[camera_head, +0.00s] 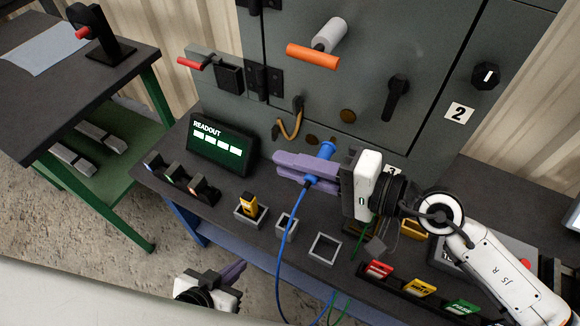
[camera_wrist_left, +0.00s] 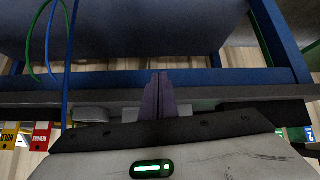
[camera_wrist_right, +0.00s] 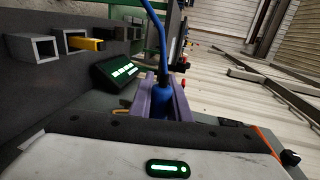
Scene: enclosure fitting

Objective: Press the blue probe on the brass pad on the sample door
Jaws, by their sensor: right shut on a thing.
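The blue probe (camera_head: 326,150) is held between the purple fingers of my right gripper (camera_head: 290,170), in front of the grey cabinet. It also shows between the fingers in the right wrist view (camera_wrist_right: 160,105). Its blue cable hangs down over the bench edge. A smaller brass spot (camera_head: 311,140) is close to the probe's upper end; contact cannot be told. My left gripper (camera_head: 236,270) is low in front of the bench, with its fingers together and empty in the left wrist view (camera_wrist_left: 158,95).
A readout box (camera_head: 222,147) stands left of the probe on the dark bench. Square holders, one with a yellow item (camera_head: 249,205), stand in front. An orange handle (camera_head: 313,56) and black lever (camera_head: 396,97) stick out from the cabinet. A brown strap (camera_head: 290,128) hangs left.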

